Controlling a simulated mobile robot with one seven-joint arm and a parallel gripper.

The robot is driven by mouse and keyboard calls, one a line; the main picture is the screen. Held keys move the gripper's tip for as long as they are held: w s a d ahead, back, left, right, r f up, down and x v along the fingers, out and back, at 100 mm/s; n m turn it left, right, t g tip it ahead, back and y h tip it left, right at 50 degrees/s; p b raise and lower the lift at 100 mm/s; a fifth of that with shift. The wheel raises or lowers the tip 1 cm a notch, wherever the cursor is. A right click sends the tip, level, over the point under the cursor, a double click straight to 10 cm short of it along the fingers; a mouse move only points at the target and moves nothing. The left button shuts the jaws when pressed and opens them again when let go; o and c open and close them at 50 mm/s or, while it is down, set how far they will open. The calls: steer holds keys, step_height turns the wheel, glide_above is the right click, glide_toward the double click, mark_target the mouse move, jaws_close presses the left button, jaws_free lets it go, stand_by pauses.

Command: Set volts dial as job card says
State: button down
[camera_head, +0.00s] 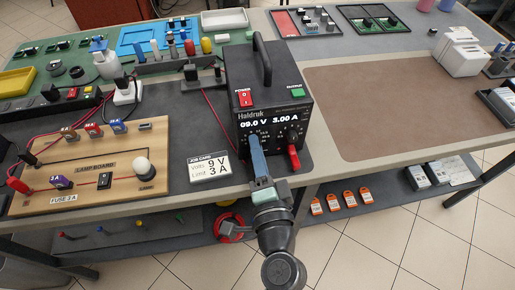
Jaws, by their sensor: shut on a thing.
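The black Haldruk power supply (266,95) stands near the table's front edge. Its display (269,122) reads 09.0 V and 3.00 A. The job card (209,167), to its left, reads Volts 9 V and Limit 3 A. My gripper (254,142) reaches up to the lower left of the supply's front panel and is shut there. The volts dial is hidden behind the gripper's fingers. The other knob (292,134) shows at the right of the panel. The red power switch (245,97) and the green output button (298,92) are on the upper front.
A wooden lamp board (100,165) with red and black leads and a bulb lies at left. A red plug (293,155) sticks out of the supply's lower right. A brown mat (400,105) at right is mostly clear. Orange tags (333,202) lie on the lower shelf.

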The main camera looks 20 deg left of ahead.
steer(key=c, duration=0.7)
jaws_free()
steer(key=b+v, duration=0.2)
steer(key=v, duration=1.1)
